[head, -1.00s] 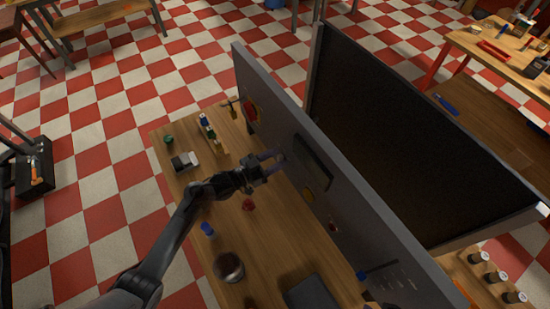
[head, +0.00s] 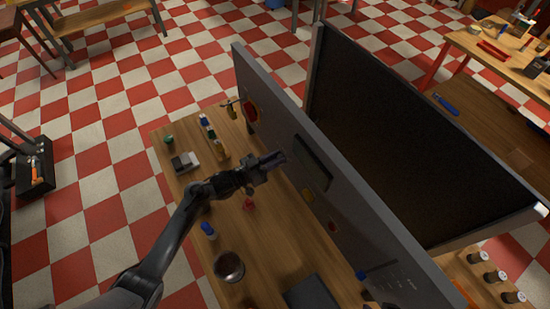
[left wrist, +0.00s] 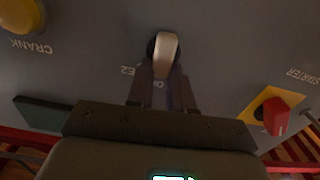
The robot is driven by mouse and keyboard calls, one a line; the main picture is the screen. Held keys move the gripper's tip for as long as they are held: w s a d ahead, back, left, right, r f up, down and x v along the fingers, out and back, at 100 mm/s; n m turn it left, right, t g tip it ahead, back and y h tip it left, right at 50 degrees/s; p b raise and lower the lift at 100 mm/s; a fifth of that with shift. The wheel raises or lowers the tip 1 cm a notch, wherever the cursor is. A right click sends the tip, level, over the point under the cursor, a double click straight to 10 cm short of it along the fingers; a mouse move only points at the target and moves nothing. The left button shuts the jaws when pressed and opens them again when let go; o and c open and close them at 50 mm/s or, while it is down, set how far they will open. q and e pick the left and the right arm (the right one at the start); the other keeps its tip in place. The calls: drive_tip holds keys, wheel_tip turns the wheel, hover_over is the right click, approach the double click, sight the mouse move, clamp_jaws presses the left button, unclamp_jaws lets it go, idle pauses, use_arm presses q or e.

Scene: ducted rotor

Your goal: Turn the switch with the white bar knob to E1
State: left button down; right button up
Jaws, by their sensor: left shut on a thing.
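The white bar knob (left wrist: 165,55) shows in the left wrist view, on the grey panel (left wrist: 225,50). Its bar runs nearly up and down the picture, on a dark round base. My left gripper (left wrist: 163,78) is shut on the knob, with one dark finger on each side of the bar. An upside-down E2 label (left wrist: 127,70) is left of the knob, and a partly hidden label lies between the fingers. I cannot make out an E1 label. In the head view my left gripper (head: 278,158) reaches the upright panel (head: 345,215) and hides the knob. My right gripper is not in view.
A yellow CRANK button (left wrist: 20,15) and a red STARTER switch (left wrist: 273,115) on a yellow plate flank the knob. Small items, a round cup (head: 229,267) and a dark flat box (head: 311,293) lie on the wooden table (head: 262,245) below my arm.

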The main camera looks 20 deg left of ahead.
use_arm(q)
drive_tip(key=shift+w+a+f+n+p, duration=0.15)
drive_tip(key=shift+n+p, duration=0.35)
drive_tip(key=shift+n, duration=0.85)
drive_tip(key=shift+w+a+n+p, duration=0.15)
drive_tip(key=shift+n+p, duration=0.3)
drive_tip(key=shift+n, duration=0.85)
drive_tip(key=shift+w+a+f+n+p, duration=0.15)
drive_tip(key=shift+n+p, duration=0.35)
drive_tip(key=shift+n, duration=0.85)
drive_tip(key=c, duration=1)
unclamp_jaws()
drive_tip(key=shift+s+a, duration=0.1)
